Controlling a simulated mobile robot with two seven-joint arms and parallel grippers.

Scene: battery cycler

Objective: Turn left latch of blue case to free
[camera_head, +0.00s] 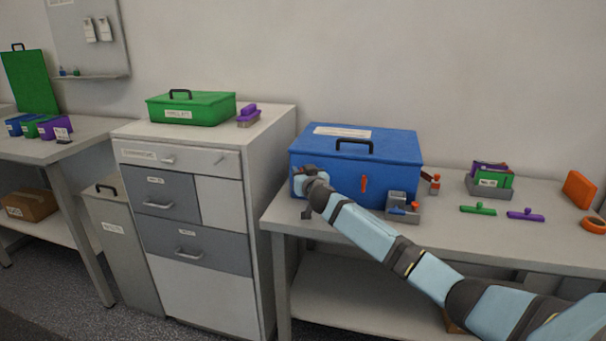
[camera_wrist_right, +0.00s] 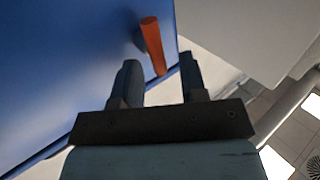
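The blue case (camera_head: 345,165) stands on the table with its lid shut. My right gripper (camera_head: 303,181) is at the left part of the case's front and covers the left latch in the head view. In the right wrist view the left latch (camera_wrist_right: 152,45) is an orange bar on the blue face, slightly tilted. My right gripper (camera_wrist_right: 161,72) is open there, and the latch's near end shows between its fingertips. I cannot tell whether it touches. The other orange latch (camera_head: 364,184) hangs upright on the front. My left gripper is not in view.
A small grey holder (camera_head: 403,208) stands before the case's right front. A green tool (camera_head: 478,209) and a purple tool (camera_head: 525,215) lie further right. A drawer cabinet (camera_head: 207,207) stands left of the table. The tabletop front edge right of the holder is clear.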

